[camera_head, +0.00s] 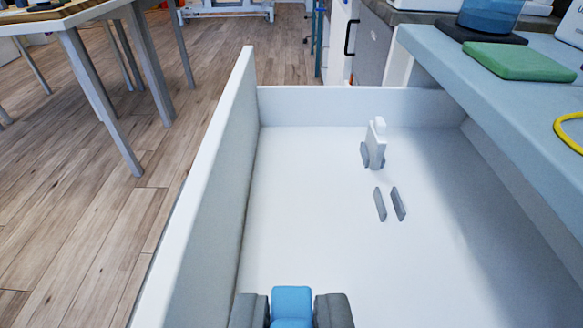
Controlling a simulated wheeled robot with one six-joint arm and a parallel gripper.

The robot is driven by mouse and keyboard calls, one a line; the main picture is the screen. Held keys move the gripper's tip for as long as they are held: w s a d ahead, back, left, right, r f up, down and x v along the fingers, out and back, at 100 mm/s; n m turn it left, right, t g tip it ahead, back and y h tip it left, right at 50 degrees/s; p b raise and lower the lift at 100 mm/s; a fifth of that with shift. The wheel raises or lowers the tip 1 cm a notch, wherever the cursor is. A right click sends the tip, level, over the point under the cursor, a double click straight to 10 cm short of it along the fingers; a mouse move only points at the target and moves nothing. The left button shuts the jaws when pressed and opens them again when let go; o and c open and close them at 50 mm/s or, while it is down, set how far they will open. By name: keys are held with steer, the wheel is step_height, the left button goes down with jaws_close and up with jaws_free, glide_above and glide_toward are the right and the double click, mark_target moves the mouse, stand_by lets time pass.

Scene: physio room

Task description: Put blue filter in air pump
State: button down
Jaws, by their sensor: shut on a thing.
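My gripper (291,310) is at the bottom edge of the view, its two grey fingers shut on the blue filter (291,299). Only the top of the blue filter shows between the fingers; its lower part is cut off by the picture edge. The gripper is over the near part of a white open box (300,210). I cannot make out for sure which thing is the air pump.
In the box stand a small white piece with grey sides (375,145) and two grey tabs (389,204). The right-hand table (470,85) holds a green pad (520,61), a blue container (490,14) and a yellow ring (562,130).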

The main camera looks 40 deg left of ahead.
step_height(320, 180, up, 6)
steer(key=shift+r, duration=0.25)
steer(key=shift+f, duration=3.45)
steer(key=shift+d, duration=0.15)
